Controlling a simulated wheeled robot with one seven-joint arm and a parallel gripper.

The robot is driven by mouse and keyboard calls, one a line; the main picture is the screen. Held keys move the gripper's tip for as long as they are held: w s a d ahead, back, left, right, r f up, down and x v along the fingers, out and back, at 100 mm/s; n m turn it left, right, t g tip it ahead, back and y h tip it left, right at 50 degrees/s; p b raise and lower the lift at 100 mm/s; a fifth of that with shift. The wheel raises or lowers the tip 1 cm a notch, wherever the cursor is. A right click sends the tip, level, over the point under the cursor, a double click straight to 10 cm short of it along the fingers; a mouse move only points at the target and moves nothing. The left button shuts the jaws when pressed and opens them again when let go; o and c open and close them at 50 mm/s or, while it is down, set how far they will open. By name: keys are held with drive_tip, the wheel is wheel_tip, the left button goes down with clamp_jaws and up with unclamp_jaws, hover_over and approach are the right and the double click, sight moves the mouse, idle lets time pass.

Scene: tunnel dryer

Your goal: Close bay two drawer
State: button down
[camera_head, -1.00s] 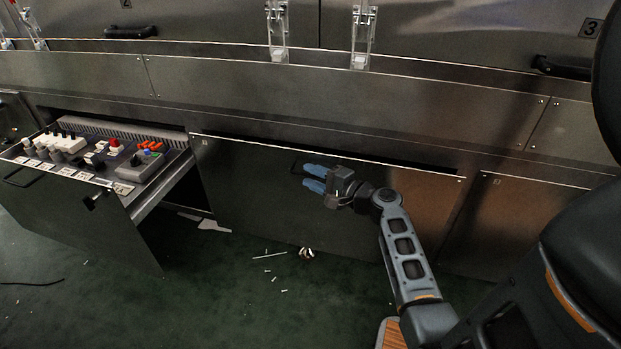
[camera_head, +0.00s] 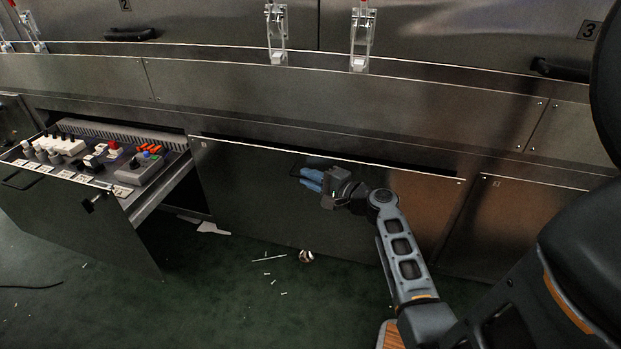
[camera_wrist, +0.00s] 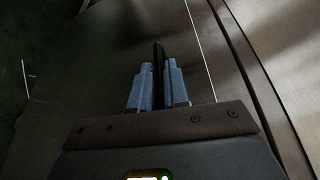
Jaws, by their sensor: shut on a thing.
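The middle drawer (camera_head: 250,200) has a wide dark metal front, and a dark gap shows above its top edge, wider toward the right. It stands slightly out from the cabinet. My gripper (camera_head: 312,180) is at the upper middle of this front, with its blue fingers pointing left. In the wrist view, the fingers (camera_wrist: 158,85) are closed around a thin dark handle (camera_wrist: 158,55) on the drawer front. The drawer's inside is hidden. Its small label is too small to read for certain.
The left drawer (camera_head: 75,215) is pulled far out, with switches and knobs on its panel. A closed front (camera_head: 515,230) lies to the right. Small scraps and a shiny round thing (camera_head: 306,256) lie on the green floor (camera_head: 230,310).

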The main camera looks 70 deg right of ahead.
drive_tip(key=d+b, duration=0.1)
drive_tip(key=d, duration=0.3)
drive_tip(key=shift+w+d, duration=0.1)
drive_tip(key=shift+d, duration=0.1)
idle(0.3)
drive_tip(key=c, duration=1.2)
unclamp_jaws()
drive_tip(key=shift+d, duration=0.1)
drive_tip(key=p, duration=0.2)
approach(315, 168)
drive_tip(key=shift+w+d+f, duration=0.3)
drive_tip(key=shift+w+d, duration=0.15)
drive_tip(key=shift+w, duration=0.15)
drive_tip(key=shift+w+d+f, duration=0.3)
drive_tip(key=shift+w+d, duration=0.1)
drive_tip(key=shift+w, duration=0.25)
